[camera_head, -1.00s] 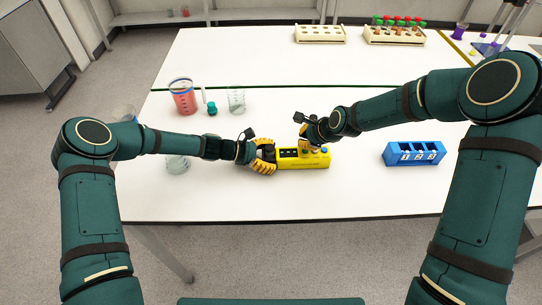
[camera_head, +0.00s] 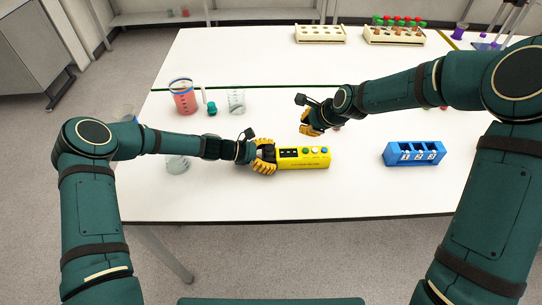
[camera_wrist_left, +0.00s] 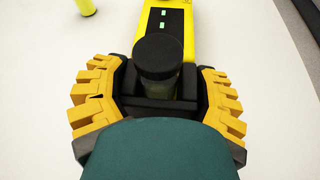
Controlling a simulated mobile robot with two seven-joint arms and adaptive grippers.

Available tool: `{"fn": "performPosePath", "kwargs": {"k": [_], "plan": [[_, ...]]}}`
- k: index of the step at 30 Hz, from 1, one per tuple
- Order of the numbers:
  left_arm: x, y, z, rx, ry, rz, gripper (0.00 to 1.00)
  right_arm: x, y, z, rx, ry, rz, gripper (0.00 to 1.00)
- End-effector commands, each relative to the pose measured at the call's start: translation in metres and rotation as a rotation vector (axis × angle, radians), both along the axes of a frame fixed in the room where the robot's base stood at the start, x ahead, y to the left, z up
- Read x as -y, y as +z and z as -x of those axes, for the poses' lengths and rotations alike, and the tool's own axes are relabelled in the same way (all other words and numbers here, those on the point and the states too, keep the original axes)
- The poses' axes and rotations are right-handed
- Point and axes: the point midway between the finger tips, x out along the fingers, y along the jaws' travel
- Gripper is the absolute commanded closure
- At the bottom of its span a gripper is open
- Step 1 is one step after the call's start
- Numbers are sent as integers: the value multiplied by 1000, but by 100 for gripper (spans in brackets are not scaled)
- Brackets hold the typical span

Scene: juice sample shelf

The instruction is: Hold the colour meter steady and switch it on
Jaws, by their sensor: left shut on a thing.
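The yellow colour meter (camera_head: 303,164) lies on the white table, with a dark panel and green, white and blue buttons on top. Its panel (camera_wrist_left: 165,17) shows two small bright green marks in the left wrist view. My left gripper (camera_head: 264,157) is shut around the meter's left end. In the left wrist view, its yellow fingers (camera_wrist_left: 157,98) flank a dark-capped cylinder (camera_wrist_left: 158,58); whether that is part of the meter is unclear. My right gripper (camera_head: 311,127) is beyond the meter, apart from it; its fingertips are too small to judge.
A blue numbered rack (camera_head: 414,162) stands to the right. A beaker of red liquid (camera_head: 184,98), a green-capped item (camera_head: 212,108) and a clear beaker (camera_head: 236,102) stand back left. Tube racks (camera_head: 320,37) are at the back. The table between meter and blue rack is clear.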

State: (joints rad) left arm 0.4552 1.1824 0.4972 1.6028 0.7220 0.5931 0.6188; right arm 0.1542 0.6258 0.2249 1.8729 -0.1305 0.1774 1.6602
Motion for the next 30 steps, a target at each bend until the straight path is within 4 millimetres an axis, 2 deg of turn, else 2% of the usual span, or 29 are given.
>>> {"fn": "performPosePath", "kwargs": {"k": [8,9,11,20,23,30], "plan": [[0,0,0,0,0,-1,78,0,0,0,0,0,0,100],[0,0,0,0,0,-1,22,0,0,0,0,0,0,100],[0,0,0,0,-1,0,1,0,0,0,0,-1,0,100],[-2,1,0,0,0,-1,0,0,0,0,0,-1,0,100],[-11,4,1,0,1,-1,0,0,0,0,0,-1,0,100],[-47,19,6,1,2,-2,0,0,0,0,0,-1,0,100]]}}
